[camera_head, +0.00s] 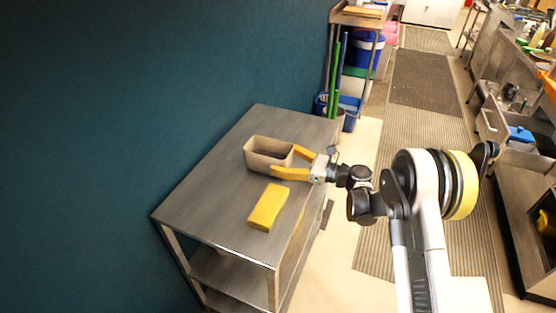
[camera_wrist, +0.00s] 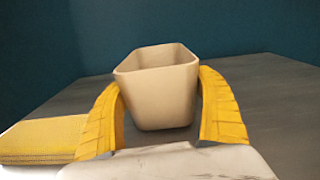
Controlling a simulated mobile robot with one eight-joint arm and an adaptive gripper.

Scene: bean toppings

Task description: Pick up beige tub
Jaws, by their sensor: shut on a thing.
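The beige tub (camera_head: 262,160) is an open-topped container near the middle of the grey metal table, upright. In the wrist view the tub (camera_wrist: 155,98) is between the two yellow fingers of my gripper (camera_wrist: 160,105). My gripper (camera_head: 292,163) comes from the right in the head view and is shut on the tub's near end, one finger on each side. I cannot tell whether the tub's base touches the table or is slightly above it.
A yellow block (camera_head: 268,207) lies on the table (camera_head: 205,185) in front of the tub; it also shows at the left of the wrist view (camera_wrist: 42,139). A dark teal wall (camera_head: 130,90) stands behind. The table's left part is clear.

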